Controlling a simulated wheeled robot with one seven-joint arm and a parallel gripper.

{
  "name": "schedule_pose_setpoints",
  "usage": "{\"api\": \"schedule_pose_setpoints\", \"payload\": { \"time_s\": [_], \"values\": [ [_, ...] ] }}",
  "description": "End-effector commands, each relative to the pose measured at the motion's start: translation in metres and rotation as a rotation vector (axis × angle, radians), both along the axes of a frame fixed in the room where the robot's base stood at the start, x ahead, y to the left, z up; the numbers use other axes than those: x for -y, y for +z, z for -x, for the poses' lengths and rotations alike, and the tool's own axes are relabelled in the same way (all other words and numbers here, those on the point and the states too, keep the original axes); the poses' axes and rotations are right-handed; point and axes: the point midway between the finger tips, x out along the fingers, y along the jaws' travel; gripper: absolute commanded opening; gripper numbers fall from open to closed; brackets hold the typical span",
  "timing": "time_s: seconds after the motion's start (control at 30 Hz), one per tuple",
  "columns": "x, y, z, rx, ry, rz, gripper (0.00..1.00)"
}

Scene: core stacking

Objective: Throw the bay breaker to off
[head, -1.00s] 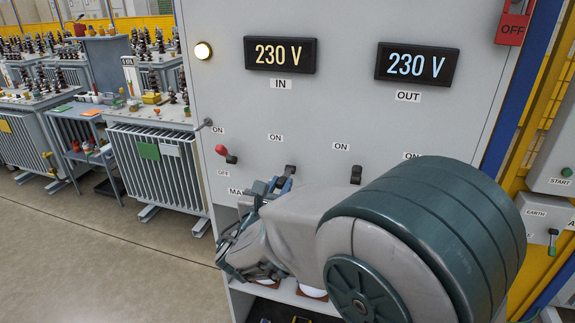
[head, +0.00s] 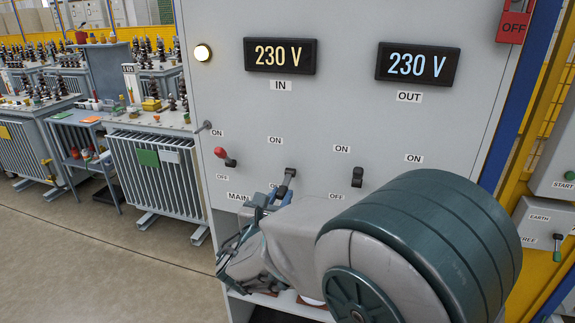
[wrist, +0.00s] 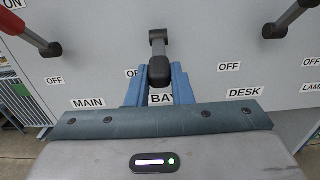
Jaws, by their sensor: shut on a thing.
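The bay breaker (wrist: 158,45) is the dark lever in the middle of the wrist view, above the partly hidden BAY label (wrist: 160,99). Its dark knob lies lower in the picture than its pivot, at about the height of the OFF labels. My gripper (wrist: 159,84) has its blue fingers on both sides of the knob and is shut on it. In the head view the bay breaker (head: 290,173) shows above my gripper (head: 270,194), and my arm hides part of the panel below.
The red-handled main lever (head: 226,156) is on the left and the dark desk lever (head: 357,177) on the right. The IN display (head: 280,55) and OUT display (head: 417,65) both read 230 V. A lamp (head: 203,51) is lit. Open floor (head: 100,260) is at left.

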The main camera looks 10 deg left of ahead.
Motion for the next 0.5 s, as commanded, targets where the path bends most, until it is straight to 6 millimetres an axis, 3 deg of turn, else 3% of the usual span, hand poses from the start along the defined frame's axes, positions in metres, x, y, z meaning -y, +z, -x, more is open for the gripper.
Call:
{"api": "schedule_pose_setpoints", "payload": {
  "time_s": [0.5],
  "values": [
    [0.001,-0.024,-0.008,-0.005,-0.001,0.002,0.00]
  ]
}}
